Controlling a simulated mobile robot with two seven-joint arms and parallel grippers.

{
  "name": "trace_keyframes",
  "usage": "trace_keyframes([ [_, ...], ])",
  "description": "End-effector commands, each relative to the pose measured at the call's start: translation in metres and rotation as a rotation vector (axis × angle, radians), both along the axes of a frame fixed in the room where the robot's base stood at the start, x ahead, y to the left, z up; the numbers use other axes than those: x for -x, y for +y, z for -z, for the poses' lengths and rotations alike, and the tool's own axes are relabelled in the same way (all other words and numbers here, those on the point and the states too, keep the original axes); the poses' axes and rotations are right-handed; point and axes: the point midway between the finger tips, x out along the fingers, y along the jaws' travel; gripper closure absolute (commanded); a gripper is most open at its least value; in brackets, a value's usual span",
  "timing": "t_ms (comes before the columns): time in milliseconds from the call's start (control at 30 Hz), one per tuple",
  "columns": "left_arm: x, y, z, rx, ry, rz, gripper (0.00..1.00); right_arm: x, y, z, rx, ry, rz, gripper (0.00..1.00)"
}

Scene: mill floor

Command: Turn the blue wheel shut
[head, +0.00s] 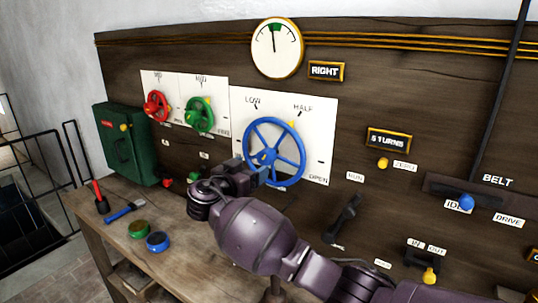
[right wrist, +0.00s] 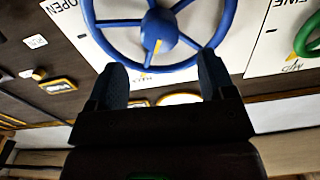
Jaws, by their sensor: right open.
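The blue wheel (head: 275,152) is a spoked handwheel on a white panel marked LOW, HALF and OPEN. A small yellow mark (head: 292,124) shows at its upper rim, near HALF. In the right wrist view the wheel (right wrist: 148,27) appears upside down, with a yellow stripe on its hub. My right gripper (head: 262,172) is at the wheel's lower left in the head view, partly hiding it. In the right wrist view its open fingers (right wrist: 162,78) stand apart, with part of the rim showing between them. I cannot tell whether they touch it. My left gripper is not in view.
Red (head: 156,106) and green (head: 199,115) wheels are left of the blue one. A round gauge (head: 276,48) is above. A black lever (head: 344,218) and a blue BELT knob (head: 466,202) are to the right. A workbench (head: 118,232) with small items runs below.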

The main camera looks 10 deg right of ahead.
Motion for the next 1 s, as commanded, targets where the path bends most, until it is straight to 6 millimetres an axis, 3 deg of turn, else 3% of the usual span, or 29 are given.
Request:
trace_keyframes([
  [200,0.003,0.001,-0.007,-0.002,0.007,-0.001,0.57,-0.027,-0.029,-0.003,0.003,0.000,0.004,0.24],
  [500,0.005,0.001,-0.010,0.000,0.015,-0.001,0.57,-0.057,-0.056,-0.002,0.003,0.000,0.002,0.24],
  [967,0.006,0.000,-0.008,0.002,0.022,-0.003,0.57,-0.064,-0.063,0.000,-0.001,0.001,0.001,0.24],
  [1000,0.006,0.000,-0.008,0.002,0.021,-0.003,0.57,-0.064,-0.063,0.000,-0.001,0.001,0.001,0.29],
])
